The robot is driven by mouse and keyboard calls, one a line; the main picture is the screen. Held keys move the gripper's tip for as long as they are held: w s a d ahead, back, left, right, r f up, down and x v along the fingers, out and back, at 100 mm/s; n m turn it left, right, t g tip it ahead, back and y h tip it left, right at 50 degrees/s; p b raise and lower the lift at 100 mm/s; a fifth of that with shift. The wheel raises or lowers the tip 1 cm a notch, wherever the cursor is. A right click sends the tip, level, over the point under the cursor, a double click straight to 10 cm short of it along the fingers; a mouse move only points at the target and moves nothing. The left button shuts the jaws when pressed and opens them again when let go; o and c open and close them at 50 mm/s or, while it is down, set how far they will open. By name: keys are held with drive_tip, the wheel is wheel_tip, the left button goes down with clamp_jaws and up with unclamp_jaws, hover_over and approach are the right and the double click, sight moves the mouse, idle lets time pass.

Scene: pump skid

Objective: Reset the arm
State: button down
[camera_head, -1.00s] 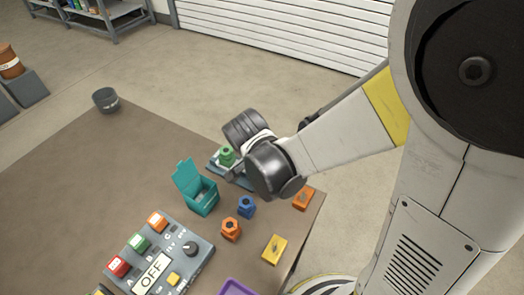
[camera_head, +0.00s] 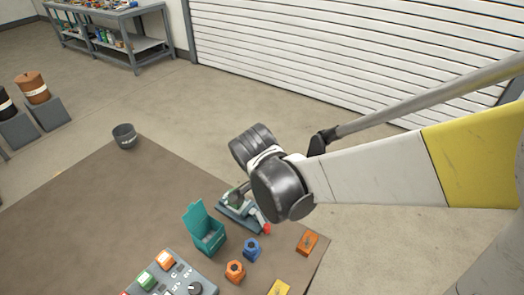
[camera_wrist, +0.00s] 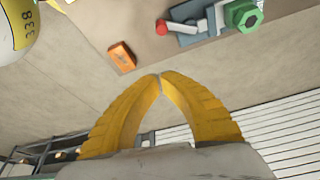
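My gripper (camera_wrist: 160,76) shows in the wrist view as two yellow fingers whose tips meet. Nothing is seen between them. They point away from the white shutter, over bare floor near the table edge. In the head view my arm comes in from the right, and its black wrist joints stand above the table's far right edge. My fingers cannot be made out there. A grey-blue fixture (camera_head: 240,212) with a green hex piece (camera_wrist: 243,15) and a red tip (camera_wrist: 162,27) lies partly behind my wrist, apart from the fingers in the wrist view.
On the brown table (camera_head: 90,215) are an open teal box (camera_head: 208,240), a blue hex piece (camera_head: 251,250), an orange one (camera_head: 235,271), an orange block (camera_head: 307,242), a yellow block (camera_head: 279,288) and a button panel (camera_head: 170,275). A dark bucket (camera_head: 124,136) stands at the far corner.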

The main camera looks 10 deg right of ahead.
drive_tip(key=s+d+r+n+t+y, duration=0.1)
drive_tip(key=s+d+r+n+t, duration=0.1)
drive_tip(key=r+n, duration=0.3)
drive_tip(key=s+d+r+n+t+y, duration=0.2)
drive_tip(key=s+r+n+t, duration=0.1)
drive_tip(key=s+r+n, duration=0.1)
drive_tip(key=r+n, duration=0.1)
drive_tip(key=n, duration=0.1)
drive_tip(key=shift+s+d+r+n, duration=0.25)
drive_tip(key=shift+s+n, duration=0.05)
drive_tip(key=shift+s, duration=0.1)
